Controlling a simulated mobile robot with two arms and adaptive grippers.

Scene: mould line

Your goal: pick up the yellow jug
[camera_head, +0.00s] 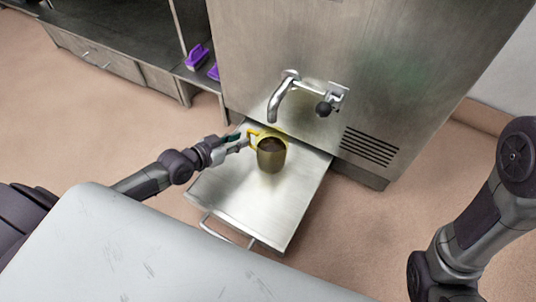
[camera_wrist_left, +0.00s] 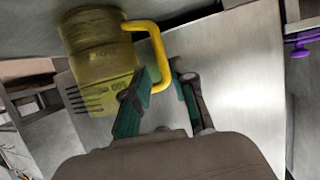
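The yellow jug (camera_head: 271,158) stands upright on a metal tray (camera_head: 233,196) below the tap and holds something dark brown. Its handle (camera_head: 253,137) is on the side toward my left gripper (camera_head: 242,141). In the left wrist view the jug (camera_wrist_left: 98,50) is at the upper left, with its yellow handle (camera_wrist_left: 157,45) reaching between the fingers of my left gripper (camera_wrist_left: 159,70). The fingers are apart, one on each side of the handle, with a gap visible. My right arm shows at the right of the head view, but its gripper is out of frame.
A metal tap (camera_head: 284,88) with a dark knob sticks out from the large steel machine (camera_head: 390,60), above and behind the jug. Purple-handled items (camera_head: 198,56) lie on a shelf at the upper left. The tray is otherwise bare and has a front handle (camera_head: 226,230).

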